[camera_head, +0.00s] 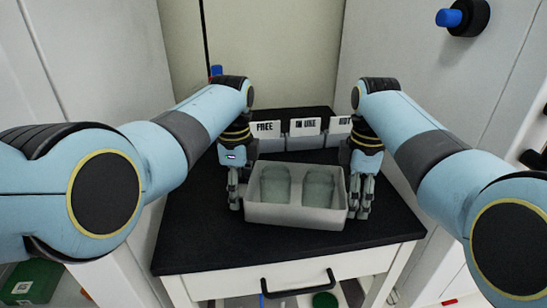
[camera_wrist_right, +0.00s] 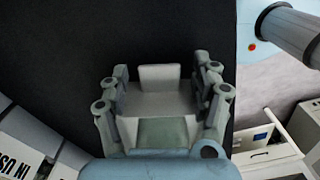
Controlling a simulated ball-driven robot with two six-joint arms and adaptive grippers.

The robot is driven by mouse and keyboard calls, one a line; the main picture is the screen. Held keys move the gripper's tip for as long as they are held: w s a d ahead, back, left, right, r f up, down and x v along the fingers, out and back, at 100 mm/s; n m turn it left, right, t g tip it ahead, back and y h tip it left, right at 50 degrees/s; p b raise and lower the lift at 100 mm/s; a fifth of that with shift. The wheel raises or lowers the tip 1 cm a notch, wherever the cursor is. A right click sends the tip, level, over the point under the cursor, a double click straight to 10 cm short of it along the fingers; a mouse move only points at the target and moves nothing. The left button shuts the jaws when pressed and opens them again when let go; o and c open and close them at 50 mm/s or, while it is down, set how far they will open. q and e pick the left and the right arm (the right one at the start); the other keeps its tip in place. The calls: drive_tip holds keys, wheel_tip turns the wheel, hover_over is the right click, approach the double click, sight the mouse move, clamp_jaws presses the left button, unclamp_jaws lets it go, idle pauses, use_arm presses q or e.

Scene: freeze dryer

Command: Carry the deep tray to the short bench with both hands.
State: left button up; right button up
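The deep tray (camera_head: 295,216) is a pale grey open box on the black bench top. Two cloudy greenish containers (camera_head: 275,185) (camera_head: 318,187) stand side by side in it. My left gripper (camera_head: 235,190) points down close beside the tray's left end; its fingers are seen nearly edge-on, so their gap is unclear. My right gripper (camera_head: 361,195) points down beside the tray's right end. In the right wrist view its fingers (camera_wrist_right: 160,90) are wide apart, with the pale tray (camera_wrist_right: 158,104) showing between them. Contact between fingers and tray cannot be made out.
The bench has a drawer with a black handle (camera_head: 300,285). White panels flank the bench; a blue knob (camera_head: 449,18) sticks out upper right.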

drive_tip(key=shift+r, duration=0.3)
use_arm(q)
wheel_tip(320, 180, up, 12)
drive_tip(key=shift+w, duration=0.15)
use_arm(e)
wheel_tip(320, 180, up, 11)
drive_tip(key=shift+w+r, duration=0.15)
use_arm(q)
drive_tip(key=shift+f, duration=0.15)
idle(0.3)
